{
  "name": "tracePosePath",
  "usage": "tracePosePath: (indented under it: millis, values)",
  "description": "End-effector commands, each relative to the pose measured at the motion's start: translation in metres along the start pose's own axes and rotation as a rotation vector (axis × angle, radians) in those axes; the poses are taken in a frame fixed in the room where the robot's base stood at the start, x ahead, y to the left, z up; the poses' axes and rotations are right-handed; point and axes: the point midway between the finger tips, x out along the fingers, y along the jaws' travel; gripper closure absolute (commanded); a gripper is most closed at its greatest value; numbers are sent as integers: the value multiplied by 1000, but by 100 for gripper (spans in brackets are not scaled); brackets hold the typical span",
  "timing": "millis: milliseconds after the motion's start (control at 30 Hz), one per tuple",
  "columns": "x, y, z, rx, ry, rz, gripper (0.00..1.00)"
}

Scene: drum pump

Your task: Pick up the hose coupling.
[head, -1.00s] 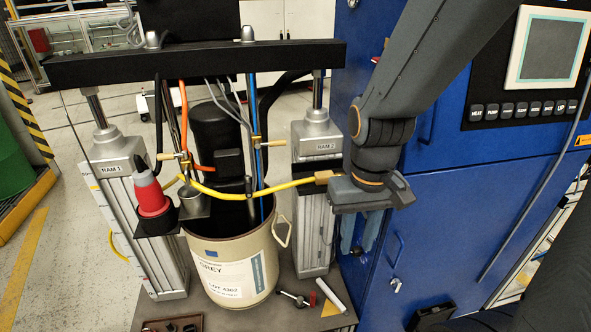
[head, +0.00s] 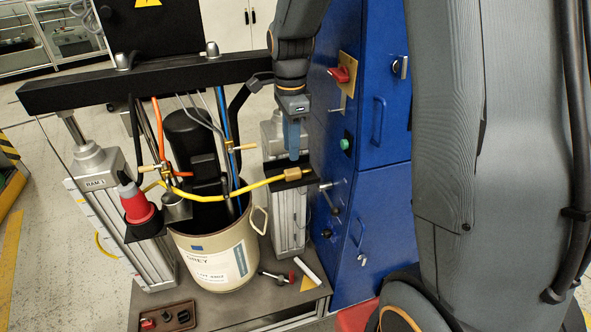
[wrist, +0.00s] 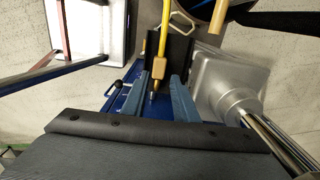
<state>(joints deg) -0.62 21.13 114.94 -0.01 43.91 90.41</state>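The hose coupling (head: 293,174) is a brass fitting with a thin nose at the end of the yellow hose (head: 232,194), in front of the right ram column in the head view. My gripper (head: 293,157) points down just above it with pale blue fingers. In the wrist view the coupling (wrist: 160,60) shows between and slightly beyond the two spread fingertips of my gripper (wrist: 161,76). Its nose shows between the fingers. The fingers are open, and I see no contact. The coupling's exact depth from the tips is unclear.
The blue cabinet (head: 375,190) stands close on the right, with handles and knobs facing the gripper. The right ram column (head: 288,218) and black crossbeam (head: 180,72) are close by.

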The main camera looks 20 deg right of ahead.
Motion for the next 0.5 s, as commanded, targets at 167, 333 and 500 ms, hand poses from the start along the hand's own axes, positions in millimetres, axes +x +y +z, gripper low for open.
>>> tracePosePath:
  millis: [167,333,500]
  values:
    - [19,1,0,6,0,4,73]
    - [32,1,0,5,0,3,73]
    - [54,3,0,5,0,4,73]
